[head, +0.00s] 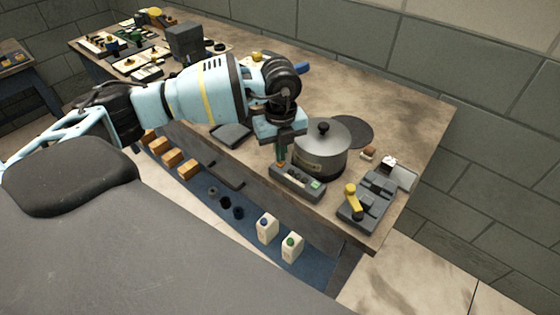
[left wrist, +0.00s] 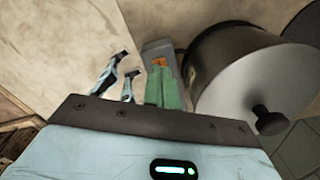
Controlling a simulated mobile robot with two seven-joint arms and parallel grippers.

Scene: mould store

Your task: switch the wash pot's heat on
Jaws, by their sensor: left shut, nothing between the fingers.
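The wash pot (head: 321,157), a grey metal pot with a dark lid knob, stands near the right end of the bench. It also shows at the right of the left wrist view (left wrist: 240,75). A grey control box (head: 297,183) sits in front of it, with a green part (head: 316,184) at its right end and an orange part (left wrist: 159,62) at its other end. My left gripper (head: 281,161) is shut and empty, pointing down at the box's orange end. Its green fingers hide part of the box; I cannot tell whether they touch it. My right gripper is out of view.
A dark grey fixture with a yellow handle (head: 351,194) stands right of the box. A dark round disc (head: 352,131) lies behind the pot. Two white bottles (head: 267,228) stand on the blue lower shelf. A dark block (head: 185,42) stands at the far left.

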